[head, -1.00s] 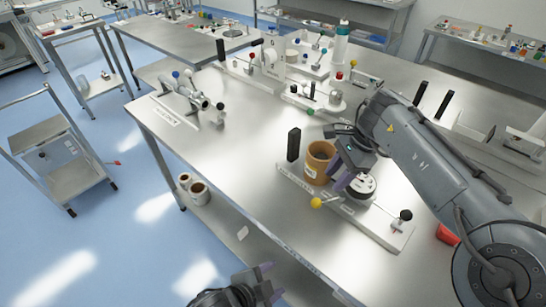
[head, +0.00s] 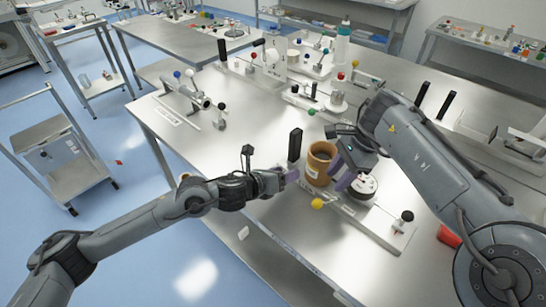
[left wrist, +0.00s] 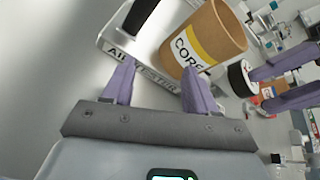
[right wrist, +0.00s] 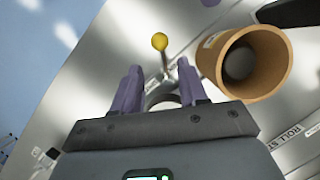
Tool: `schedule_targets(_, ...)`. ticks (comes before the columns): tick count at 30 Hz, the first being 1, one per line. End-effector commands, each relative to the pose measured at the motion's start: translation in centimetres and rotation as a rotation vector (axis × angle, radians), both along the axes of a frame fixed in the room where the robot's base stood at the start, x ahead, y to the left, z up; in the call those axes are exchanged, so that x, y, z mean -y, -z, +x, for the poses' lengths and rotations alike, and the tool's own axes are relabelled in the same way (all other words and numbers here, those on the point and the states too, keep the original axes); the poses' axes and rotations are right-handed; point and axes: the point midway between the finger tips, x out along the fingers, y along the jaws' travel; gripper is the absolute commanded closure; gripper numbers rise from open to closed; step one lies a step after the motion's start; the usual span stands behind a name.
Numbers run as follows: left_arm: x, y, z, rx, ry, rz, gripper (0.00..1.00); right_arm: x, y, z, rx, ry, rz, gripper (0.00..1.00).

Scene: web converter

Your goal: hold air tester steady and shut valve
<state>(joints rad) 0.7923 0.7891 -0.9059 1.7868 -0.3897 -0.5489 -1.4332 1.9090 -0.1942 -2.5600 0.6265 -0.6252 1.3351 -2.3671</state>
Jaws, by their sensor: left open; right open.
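The air tester (head: 378,232) is a flat labelled plate at the table's front edge. It carries a black upright handle (head: 295,145), a brown cardboard core (head: 320,165), a round gauge (head: 366,186) and a yellow-ball valve lever (head: 317,203). My left gripper (head: 293,176) is open, in front of the black handle and left of the core; in the left wrist view the handle (left wrist: 138,15) and core (left wrist: 207,40) lie beyond its fingertips. My right gripper (head: 342,172) is open above the tester between core and gauge. In the right wrist view the yellow ball (right wrist: 159,41) shows just beyond its fingertips.
A black-knobbed post (head: 406,216) stands at the plate's right end. Other fixtures (head: 196,95) stand at the table's far left and back. A red object (head: 448,236) lies at right. Table left of the tester is clear.

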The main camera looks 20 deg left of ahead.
Motion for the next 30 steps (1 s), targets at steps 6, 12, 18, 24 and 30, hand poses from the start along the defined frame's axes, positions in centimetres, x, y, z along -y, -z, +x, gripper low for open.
schedule_targets(6, -3.1, -1.7, 2.4, 0.148, 0.118, 0.270, 0.43, 0.0, 0.0, 0.0, 0.000, 0.000, 0.000, 0.57)
schedule_targets(12, -4.0, -2.1, 3.3, 0.202, 0.169, 0.374, 0.43, 0.0, 0.0, 0.0, 0.000, 0.000, 0.000, 0.57)
schedule_targets(18, -3.4, -1.5, 4.9, 0.210, 0.176, 0.388, 0.43, 0.0, 0.0, 0.0, 0.000, 0.000, 0.000, 0.57)
schedule_targets(24, -2.1, -0.3, 7.5, 0.209, 0.175, 0.387, 0.43, 0.0, 0.0, 0.0, 0.000, 0.000, 0.000, 0.57)
schedule_targets(30, -1.0, 0.9, 9.9, 0.208, 0.175, 0.387, 0.43, 0.0, 0.0, 0.0, 0.000, 0.000, 0.000, 0.57)
